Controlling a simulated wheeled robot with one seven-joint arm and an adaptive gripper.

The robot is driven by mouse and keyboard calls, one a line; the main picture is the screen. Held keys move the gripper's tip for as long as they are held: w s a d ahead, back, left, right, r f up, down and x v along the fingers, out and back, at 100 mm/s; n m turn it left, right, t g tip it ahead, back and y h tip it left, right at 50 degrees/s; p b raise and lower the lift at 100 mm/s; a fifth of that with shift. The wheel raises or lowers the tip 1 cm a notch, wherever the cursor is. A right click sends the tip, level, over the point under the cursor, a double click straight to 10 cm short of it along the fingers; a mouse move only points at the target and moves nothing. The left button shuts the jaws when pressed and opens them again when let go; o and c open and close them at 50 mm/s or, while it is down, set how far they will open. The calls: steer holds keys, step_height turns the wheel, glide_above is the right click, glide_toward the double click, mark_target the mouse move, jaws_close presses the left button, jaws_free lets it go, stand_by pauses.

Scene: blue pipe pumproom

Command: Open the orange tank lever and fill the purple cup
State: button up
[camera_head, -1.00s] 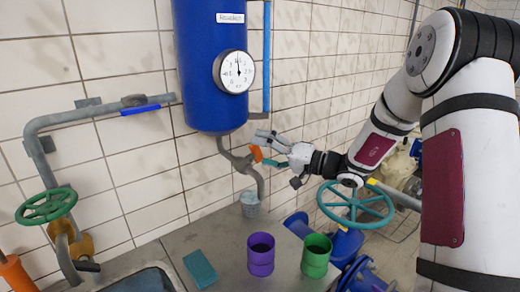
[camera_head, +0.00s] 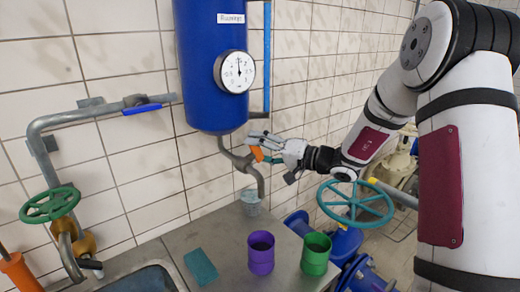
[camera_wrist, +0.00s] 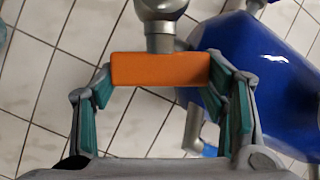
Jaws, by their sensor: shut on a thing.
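The orange lever (camera_head: 257,153) sits on the grey tap pipe (camera_head: 243,163) below the blue tank (camera_head: 208,75). My gripper (camera_head: 266,149) is at the lever, shut on it. In the wrist view the orange lever (camera_wrist: 160,69) lies across between my two teal-padded fingers. The purple cup (camera_head: 261,255) stands upright on the metal counter, in front of the spout and not under it. I cannot see any liquid in it.
A small grey translucent cup (camera_head: 250,204) stands under the spout. A green cup (camera_head: 316,255) stands right of the purple one, and a teal sponge (camera_head: 201,267) lies left. A sink (camera_head: 150,280) is at the front left. A teal handwheel (camera_head: 355,204) is below my arm.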

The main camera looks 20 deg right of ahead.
steer(key=shift+m+h, duration=0.6)
steer(key=shift+h, duration=0.2)
steer(key=o, duration=1.2)
steer(key=shift+c, duration=0.2)
steer(key=v, duration=1.2)
steer(key=shift+r, duration=0.2)
